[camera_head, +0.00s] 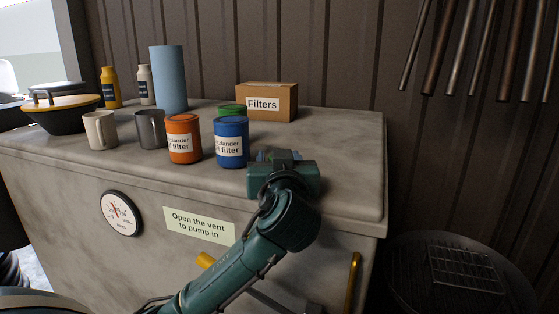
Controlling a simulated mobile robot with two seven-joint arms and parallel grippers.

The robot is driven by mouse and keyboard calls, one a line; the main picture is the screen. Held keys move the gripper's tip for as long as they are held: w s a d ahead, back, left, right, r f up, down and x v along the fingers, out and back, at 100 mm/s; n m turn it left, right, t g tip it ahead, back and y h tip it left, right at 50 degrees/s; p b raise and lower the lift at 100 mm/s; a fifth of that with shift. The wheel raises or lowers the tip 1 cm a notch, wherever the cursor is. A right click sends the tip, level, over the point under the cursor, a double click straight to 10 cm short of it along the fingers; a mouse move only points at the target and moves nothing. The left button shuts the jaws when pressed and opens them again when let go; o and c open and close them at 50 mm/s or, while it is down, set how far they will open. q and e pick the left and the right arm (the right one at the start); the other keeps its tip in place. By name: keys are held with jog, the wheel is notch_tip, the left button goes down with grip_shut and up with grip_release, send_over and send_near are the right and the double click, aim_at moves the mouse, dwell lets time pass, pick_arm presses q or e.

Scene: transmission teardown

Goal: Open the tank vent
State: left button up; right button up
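The tank is a large grey block (330,212) with a flat top. A label (199,225) on its front reads "Open the vent to pump in". A round gauge (121,214) is on the front, left of the label. My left gripper (280,160) is over the tank top near its front edge, right of the blue filter can. A small blue-grey part shows just behind the gripper; I cannot tell whether it is the vent or part of the gripper. The fingertips are hidden by the wrist, so its opening does not show. My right gripper is not in view.
A yellow handle (353,282) is at front right. The top's right side is clear.

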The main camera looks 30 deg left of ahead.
pick_arm(q)
jog(key=shift+o, duration=0.5)
jog(key=shift+s+d, duration=0.25)
jog(key=b+v, duration=0.5)
jog(key=v, duration=0.7)
jog(key=shift+s+d, duration=0.15)
jog(key=shift+s, duration=0.1)
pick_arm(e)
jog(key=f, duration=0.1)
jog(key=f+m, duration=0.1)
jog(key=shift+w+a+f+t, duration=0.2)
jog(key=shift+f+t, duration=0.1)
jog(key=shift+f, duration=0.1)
